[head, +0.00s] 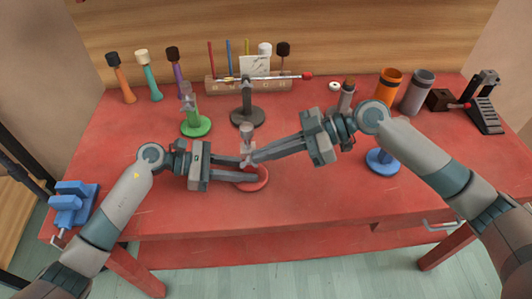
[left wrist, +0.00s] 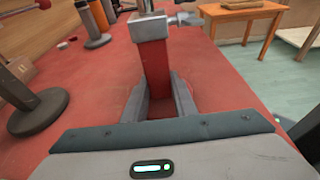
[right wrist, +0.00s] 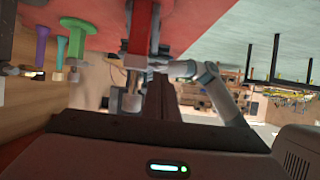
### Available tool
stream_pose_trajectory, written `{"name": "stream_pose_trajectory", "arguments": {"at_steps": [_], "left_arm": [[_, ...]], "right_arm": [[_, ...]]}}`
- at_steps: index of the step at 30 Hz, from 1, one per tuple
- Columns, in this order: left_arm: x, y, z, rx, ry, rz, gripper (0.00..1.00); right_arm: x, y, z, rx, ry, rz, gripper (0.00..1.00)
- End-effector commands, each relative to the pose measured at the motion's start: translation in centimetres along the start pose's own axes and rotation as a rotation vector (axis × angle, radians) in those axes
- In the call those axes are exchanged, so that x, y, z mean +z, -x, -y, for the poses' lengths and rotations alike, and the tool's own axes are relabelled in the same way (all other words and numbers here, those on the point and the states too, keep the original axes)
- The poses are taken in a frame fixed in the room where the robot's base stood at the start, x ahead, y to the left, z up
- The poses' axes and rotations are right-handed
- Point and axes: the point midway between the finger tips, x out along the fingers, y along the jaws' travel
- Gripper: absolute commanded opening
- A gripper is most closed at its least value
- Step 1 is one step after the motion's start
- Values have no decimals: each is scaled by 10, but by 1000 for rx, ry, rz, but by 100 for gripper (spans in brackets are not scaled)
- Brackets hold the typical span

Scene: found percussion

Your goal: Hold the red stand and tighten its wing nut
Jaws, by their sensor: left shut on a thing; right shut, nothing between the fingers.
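The red stand stands upright on the table, its round red base (head: 262,184) showing below my grippers in the head view. Its red post (left wrist: 158,68) is between the fingers of my left gripper (left wrist: 160,108), which is shut on it. A grey collar (left wrist: 148,26) tops the post, with a small grey part, apparently the wing nut (left wrist: 186,18), sticking out at its side. My right gripper (head: 252,158) is shut and empty, its fingertips at the collar's side. In the right wrist view its fingers (right wrist: 158,88) end close beside the collar (right wrist: 137,61); contact cannot be told.
A green stand (head: 195,128) and a dark stand (head: 247,114) stand behind, and a blue stand (head: 382,162) at right. A wooden rack (head: 225,86), mallets (head: 121,78), an orange cup (head: 389,84) and a grey cup (head: 417,92) line the back. A blue vise (head: 74,203) sits at left.

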Motion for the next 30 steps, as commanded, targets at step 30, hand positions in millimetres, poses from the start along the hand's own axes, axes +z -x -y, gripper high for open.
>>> {"name": "stream_pose_trajectory", "arguments": {"at_steps": [30], "left_arm": [[-2, 0, 0, 2, 2, -4, 12]], "right_arm": [[-20, 106, 0, 2, -2, 2, 0]]}}
